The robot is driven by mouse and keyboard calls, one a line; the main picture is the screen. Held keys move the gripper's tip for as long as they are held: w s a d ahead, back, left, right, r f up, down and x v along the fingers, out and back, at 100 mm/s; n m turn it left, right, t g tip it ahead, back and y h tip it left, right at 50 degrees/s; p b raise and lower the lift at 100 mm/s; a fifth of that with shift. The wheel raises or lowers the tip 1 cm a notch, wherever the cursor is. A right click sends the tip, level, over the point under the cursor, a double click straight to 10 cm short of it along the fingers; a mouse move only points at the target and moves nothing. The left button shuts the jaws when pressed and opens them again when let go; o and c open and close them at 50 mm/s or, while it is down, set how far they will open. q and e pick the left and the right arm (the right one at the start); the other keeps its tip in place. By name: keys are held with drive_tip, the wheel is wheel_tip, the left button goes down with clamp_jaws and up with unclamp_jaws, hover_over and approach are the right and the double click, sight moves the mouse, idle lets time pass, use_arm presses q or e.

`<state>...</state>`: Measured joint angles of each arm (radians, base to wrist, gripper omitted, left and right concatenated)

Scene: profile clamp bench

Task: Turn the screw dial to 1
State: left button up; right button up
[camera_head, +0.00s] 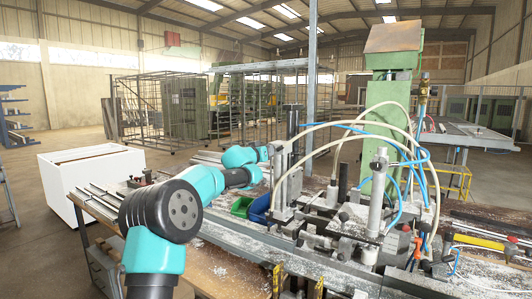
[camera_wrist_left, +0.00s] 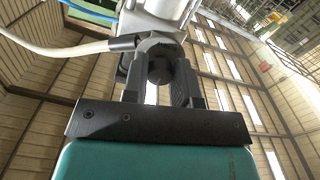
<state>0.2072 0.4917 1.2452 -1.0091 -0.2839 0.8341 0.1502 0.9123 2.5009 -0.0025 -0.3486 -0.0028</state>
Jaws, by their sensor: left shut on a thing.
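My left arm reaches in from the left in the head view, and its gripper (camera_head: 272,152) is at the left upright of the clamp machine (camera_head: 291,185). In the left wrist view the two dark fingers of my left gripper (camera_wrist_left: 161,84) are shut on a dark round knob (camera_wrist_left: 158,66), which looks like the screw dial. The knob sits at the end of a light metal cylinder (camera_wrist_left: 160,15). No dial number or mark can be read. In the head view the knob cannot be made out. My right gripper is not in view.
A white hose (camera_wrist_left: 60,48) runs beside the fingers in the left wrist view. White and blue hoses (camera_head: 425,155) arch over the machine. A green bin (camera_head: 241,206) and a blue bin (camera_head: 258,209) stand below my left gripper. A metal cylinder (camera_head: 376,205) rises at right.

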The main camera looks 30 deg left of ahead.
use_arm(q)
drive_tip(key=shift+c, duration=0.8)
drive_tip(key=shift+n, duration=0.6)
drive_tip(key=n, duration=1)
drive_tip(key=shift+n, duration=0.4)
drive_tip(key=o, duration=0.9)
drive_tip(key=shift+o, duration=0.2)
